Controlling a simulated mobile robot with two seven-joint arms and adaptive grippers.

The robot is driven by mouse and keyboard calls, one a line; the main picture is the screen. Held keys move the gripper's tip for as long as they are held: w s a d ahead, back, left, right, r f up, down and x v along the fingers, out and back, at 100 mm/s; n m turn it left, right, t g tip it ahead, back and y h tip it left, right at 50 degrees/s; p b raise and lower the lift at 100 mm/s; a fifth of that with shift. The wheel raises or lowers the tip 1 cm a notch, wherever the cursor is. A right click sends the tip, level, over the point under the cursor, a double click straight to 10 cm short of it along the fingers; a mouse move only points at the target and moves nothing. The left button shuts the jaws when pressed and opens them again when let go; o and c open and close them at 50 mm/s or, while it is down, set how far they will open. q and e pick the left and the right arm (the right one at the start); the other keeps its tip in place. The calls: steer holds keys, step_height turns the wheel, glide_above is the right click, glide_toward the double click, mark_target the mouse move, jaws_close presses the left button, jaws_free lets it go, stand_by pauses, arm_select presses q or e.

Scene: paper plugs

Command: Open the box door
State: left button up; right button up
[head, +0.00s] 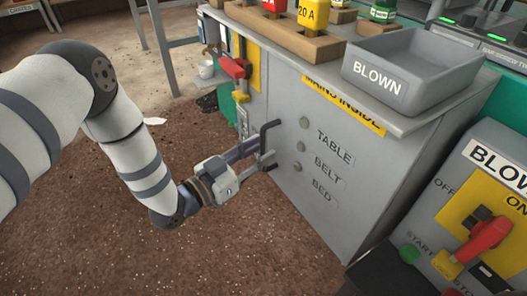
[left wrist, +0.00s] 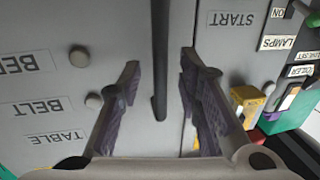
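The grey box (head: 340,185) stands in the middle of the head view, with a yellow "MAINS INSIDE" strip on top of its front. Its front panel carries round knobs labelled TABLE, BELT and BED and looks closed. A dark bar handle (head: 263,134) stands out at the panel's left edge. In the left wrist view the dark handle (left wrist: 160,60) runs down between the two open fingers, with a gap on both sides. My right gripper is not in view.
A grey "BLOWN" tray (head: 410,75) and a wooden rack (head: 290,45) with coloured plugs sit on the box top. A red lever (head: 233,68) is on the box's left side. A switch box (head: 490,200) stands at right. The brown floor in front is open.

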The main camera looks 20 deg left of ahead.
arm_select(q)
steer(key=shift+x, duration=0.9)
steer(key=shift+c, duration=0.3)
jaws_close()
